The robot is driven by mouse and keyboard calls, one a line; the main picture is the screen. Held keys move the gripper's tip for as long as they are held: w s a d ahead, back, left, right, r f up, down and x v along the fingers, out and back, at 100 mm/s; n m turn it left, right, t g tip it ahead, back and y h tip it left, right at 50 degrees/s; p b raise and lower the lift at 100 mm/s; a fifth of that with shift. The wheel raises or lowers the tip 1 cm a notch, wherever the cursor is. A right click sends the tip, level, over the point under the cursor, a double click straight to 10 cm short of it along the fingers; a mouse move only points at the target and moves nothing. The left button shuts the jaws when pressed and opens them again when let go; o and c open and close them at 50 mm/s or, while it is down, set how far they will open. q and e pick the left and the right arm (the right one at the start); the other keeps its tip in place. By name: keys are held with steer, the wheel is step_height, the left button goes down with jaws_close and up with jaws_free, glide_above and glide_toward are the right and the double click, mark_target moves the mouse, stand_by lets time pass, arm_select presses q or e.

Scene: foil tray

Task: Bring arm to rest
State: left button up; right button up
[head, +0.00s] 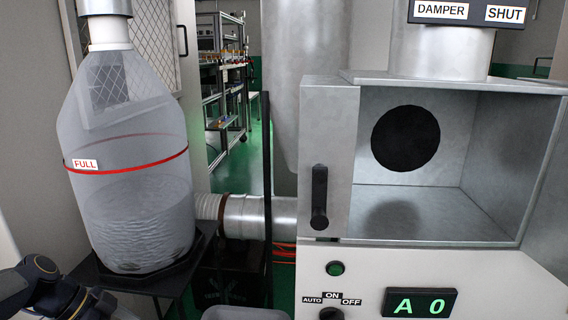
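Part of my arm (45,285), dark with a yellow ring, shows at the lower left edge, in front of the stand under the clear container. Neither gripper is visible, so I cannot tell what either one holds. A metal chamber (500,215) on the right is open at the front and looks empty. A round black opening (405,138) is in its back wall. A grey panel (330,140) with a black handle (319,198) stands at the chamber's left side.
A clear container (130,190) marked FULL stands on a dark stand (165,275). A ribbed duct (245,215) runs toward the chamber. Below the chamber are a green lamp (335,268), a knob (331,314) and a display (419,303) reading A 0. A sign reads DAMPER SHUT (470,12).

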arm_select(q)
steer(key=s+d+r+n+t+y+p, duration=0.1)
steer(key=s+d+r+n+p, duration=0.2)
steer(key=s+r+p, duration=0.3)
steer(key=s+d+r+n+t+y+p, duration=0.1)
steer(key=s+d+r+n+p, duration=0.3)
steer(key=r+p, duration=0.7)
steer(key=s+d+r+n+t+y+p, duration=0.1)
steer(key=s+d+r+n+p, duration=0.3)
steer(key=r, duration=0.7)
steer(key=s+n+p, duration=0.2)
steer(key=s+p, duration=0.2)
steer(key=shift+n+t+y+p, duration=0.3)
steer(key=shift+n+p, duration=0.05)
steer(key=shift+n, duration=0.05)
